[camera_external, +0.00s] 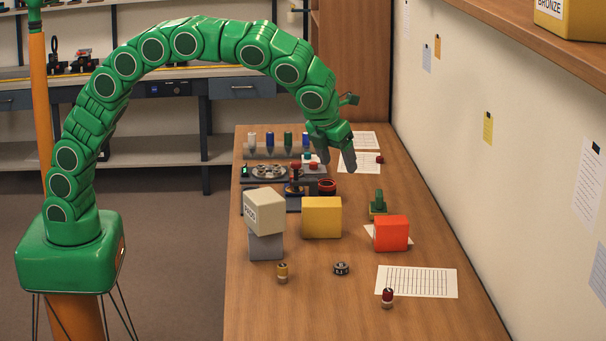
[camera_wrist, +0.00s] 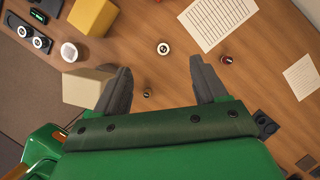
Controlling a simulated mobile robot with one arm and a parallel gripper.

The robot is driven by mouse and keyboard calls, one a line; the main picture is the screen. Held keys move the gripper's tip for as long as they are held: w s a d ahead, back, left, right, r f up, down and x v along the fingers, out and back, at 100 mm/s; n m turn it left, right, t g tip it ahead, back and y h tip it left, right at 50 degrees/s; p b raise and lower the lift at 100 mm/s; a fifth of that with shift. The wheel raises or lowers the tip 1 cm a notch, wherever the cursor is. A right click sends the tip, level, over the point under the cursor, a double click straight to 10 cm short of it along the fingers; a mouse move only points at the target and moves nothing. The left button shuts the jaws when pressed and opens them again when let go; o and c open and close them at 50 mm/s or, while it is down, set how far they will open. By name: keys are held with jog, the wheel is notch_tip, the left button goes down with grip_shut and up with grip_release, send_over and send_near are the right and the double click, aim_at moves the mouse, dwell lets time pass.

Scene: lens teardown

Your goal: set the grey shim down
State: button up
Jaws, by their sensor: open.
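My gripper (camera_external: 337,163) hangs above the far part of the wooden table, fingers pointing down and spread apart. In the wrist view its two grey fingers (camera_wrist: 160,64) are open with nothing held between them. I cannot surely pick out a thin grey shim. A grey block (camera_external: 266,246) stands on the table at the left edge. A cream block (camera_external: 264,211) with a label sits on top of it, slightly turned. The cream block also shows in the wrist view (camera_wrist: 85,88), partly behind the left finger; the grey block is hidden there.
A yellow block (camera_external: 322,217) and an orange-red block (camera_external: 391,233) stand nearby. A brass-coloured vial (camera_external: 282,272), a dark ring (camera_external: 341,268) and a red-topped vial (camera_external: 387,298) stand in front. A printed sheet (camera_external: 440,283) lies at right. The table's near middle is clear.

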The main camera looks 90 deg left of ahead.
send_near(341, 265)
jog(key=shift+x, duration=4.25)
jog(key=c, duration=1.2)
